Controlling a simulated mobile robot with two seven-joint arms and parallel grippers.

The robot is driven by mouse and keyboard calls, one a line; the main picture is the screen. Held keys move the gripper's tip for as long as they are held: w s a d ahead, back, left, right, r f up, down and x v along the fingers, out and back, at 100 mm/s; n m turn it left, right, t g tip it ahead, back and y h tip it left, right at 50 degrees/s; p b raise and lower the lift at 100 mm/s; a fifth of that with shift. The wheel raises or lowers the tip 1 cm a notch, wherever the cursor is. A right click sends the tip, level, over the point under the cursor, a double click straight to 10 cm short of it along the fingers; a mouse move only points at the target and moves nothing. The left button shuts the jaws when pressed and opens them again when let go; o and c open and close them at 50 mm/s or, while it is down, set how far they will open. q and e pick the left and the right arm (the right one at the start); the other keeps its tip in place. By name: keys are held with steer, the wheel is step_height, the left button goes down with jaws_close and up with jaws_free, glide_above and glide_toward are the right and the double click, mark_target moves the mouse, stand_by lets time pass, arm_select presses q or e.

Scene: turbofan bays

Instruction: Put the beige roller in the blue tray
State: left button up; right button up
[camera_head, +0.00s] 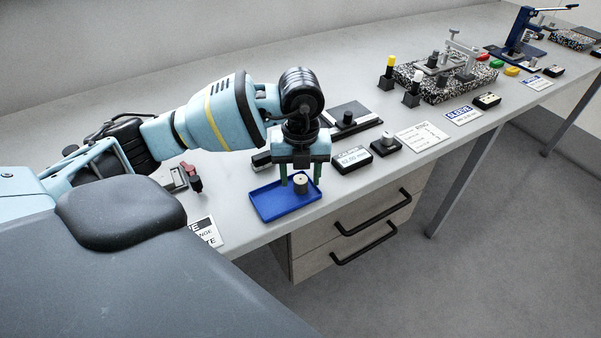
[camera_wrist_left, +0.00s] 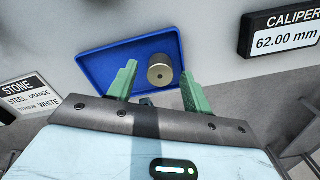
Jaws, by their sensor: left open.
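The beige roller (camera_head: 300,182) stands upright in the blue tray (camera_head: 268,203), towards the tray's right side. In the left wrist view the roller (camera_wrist_left: 160,71) shows its round end with a small hole in the centre, and the tray (camera_wrist_left: 112,62) lies around and behind it. My left gripper (camera_head: 300,178) is above the tray with its two green fingers pointing down. The fingers are apart on either side of the roller. In the wrist view the left gripper (camera_wrist_left: 158,85) is open, with gaps to the roller. My right gripper is not in view.
A caliper display (camera_head: 351,159) reading 62.00 mm stands right of the tray. A label card (camera_head: 206,231) lies left of the tray. The bench's front edge is close to the tray.

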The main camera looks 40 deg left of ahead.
mark_target(301, 179)
arm_select(q)
steer(key=shift+r, duration=0.1)
step_height(301, 179, up, 12)
steer(key=p, duration=0.1)
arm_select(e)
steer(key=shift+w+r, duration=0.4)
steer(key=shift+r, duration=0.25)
arm_select(q)
steer(key=shift+r, duration=0.1)
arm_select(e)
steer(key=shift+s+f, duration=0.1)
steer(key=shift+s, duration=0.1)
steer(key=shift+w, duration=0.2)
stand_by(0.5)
